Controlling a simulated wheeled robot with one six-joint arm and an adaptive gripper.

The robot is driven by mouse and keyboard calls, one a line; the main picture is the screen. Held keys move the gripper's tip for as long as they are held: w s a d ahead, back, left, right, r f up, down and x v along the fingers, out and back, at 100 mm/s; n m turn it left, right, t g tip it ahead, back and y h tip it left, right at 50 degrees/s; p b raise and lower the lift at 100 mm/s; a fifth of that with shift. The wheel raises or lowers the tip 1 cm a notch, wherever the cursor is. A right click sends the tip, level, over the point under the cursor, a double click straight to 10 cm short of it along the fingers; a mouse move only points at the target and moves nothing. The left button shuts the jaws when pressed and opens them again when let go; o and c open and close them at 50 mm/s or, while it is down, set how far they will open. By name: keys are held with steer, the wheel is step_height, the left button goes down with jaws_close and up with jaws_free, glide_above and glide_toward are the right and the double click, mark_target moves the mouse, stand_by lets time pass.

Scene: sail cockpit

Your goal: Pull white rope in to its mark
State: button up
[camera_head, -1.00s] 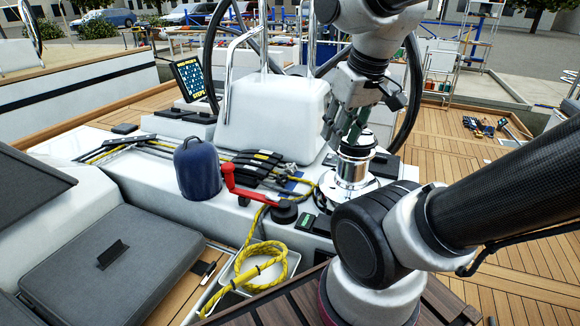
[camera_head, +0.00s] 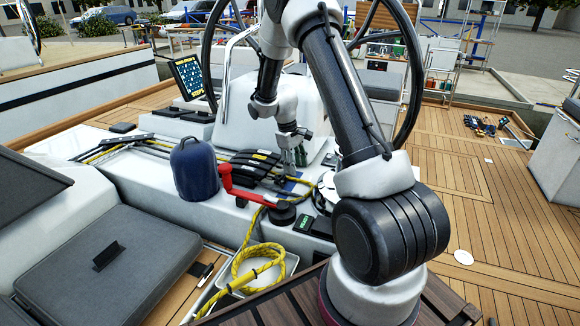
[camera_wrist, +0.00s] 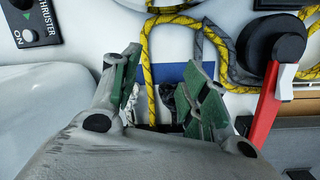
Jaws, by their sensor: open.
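My gripper (camera_wrist: 166,68) is open, its green-padded fingers apart, and points down at the deck. In the head view it (camera_head: 298,168) is low, right of the black rope clutches (camera_head: 254,163). A yellow rope (camera_wrist: 152,70) runs across the white deck just beyond the fingertips in the wrist view. A grey rope (camera_wrist: 213,36) lies beside it. A small pale, rope-like piece (camera_wrist: 129,118) shows behind the left finger; I cannot tell if it is the white rope. No mark is clear on it. Nothing is visibly gripped.
A red winch handle (camera_head: 242,192) on a black hub stands near the gripper. A blue bag (camera_head: 195,168) stands left of it. Yellow rope is coiled in a white bin (camera_head: 292,262). A thruster panel (camera_wrist: 32,20) is close by.

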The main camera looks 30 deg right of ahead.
steer(key=shift+n+t, duration=0.7)
steer(key=shift+t, duration=0.2)
steer(key=w, duration=0.2)
steer(key=w+r, duration=0.1)
steer(key=w, duration=0.1)
steer(key=w+d, duration=0.1)
steer(key=w, duration=0.2)
steer(key=shift+r, duration=0.2)
steer(key=shift+w+f, duration=0.2)
steer(key=shift+f, duration=0.05)
steer(key=f, duration=0.4)
steer(key=d+f, duration=0.1)
steer(key=f, duration=0.2)
steer(key=shift+w+f, duration=0.1)
steer(key=shift+w, duration=0.15)
